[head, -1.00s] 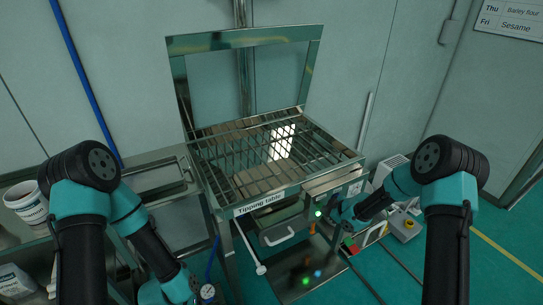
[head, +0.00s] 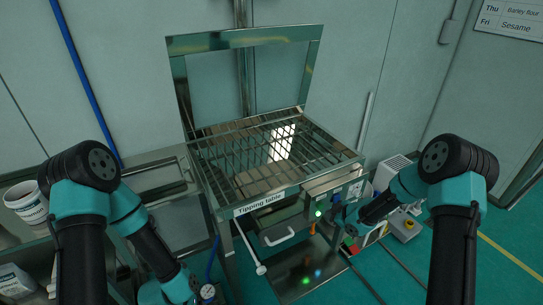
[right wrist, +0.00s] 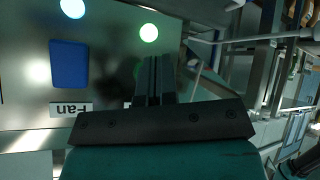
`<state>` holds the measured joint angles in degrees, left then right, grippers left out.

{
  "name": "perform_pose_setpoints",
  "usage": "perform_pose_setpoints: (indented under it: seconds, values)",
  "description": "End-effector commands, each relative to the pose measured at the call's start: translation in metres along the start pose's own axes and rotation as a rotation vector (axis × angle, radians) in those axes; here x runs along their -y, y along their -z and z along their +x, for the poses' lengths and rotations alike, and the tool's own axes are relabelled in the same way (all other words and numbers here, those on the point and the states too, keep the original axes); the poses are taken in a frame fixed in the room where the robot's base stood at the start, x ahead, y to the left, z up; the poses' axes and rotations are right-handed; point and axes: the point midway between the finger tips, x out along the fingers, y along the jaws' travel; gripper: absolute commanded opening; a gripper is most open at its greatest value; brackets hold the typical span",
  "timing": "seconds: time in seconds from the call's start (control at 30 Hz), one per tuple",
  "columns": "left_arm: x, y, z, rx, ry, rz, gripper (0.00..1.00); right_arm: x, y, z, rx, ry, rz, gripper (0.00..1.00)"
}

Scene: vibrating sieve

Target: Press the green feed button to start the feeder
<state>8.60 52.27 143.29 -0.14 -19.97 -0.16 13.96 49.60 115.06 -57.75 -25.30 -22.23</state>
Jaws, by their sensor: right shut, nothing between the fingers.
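My right gripper (head: 336,215) is at the control panel on the front right of the tipping table (head: 262,203). It is shut and empty; its fingers (right wrist: 153,78) point at the panel in the right wrist view. A round green light (head: 319,213) glows just left of the gripper. In the right wrist view a green glowing spot (right wrist: 148,32) lies just beyond the fingertips. I cannot tell whether this is the feed button or a lamp, or whether the fingers touch the panel. My left gripper is out of view below the left arm.
A blue rectangle (right wrist: 69,64) with a "Fan" label (right wrist: 71,107) and a white light (right wrist: 72,8) are on the panel left of the fingers. A drawer handle (head: 280,237) is below the table. A grey box with a yellow part (head: 405,226) stands on the floor at right.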

Motion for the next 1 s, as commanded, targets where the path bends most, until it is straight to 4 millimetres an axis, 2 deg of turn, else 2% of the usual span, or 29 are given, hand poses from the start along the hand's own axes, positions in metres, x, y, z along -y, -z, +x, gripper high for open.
perform_pose_setpoints:
  seconds: [0.5,1.0]
  values:
    - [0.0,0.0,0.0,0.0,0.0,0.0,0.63,0.02,-0.021,-0.028,0.001,0.0,0.002,0.0]
    - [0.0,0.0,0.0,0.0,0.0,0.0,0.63,0.022,-0.022,-0.03,0.001,0.0,0.001,0.0]
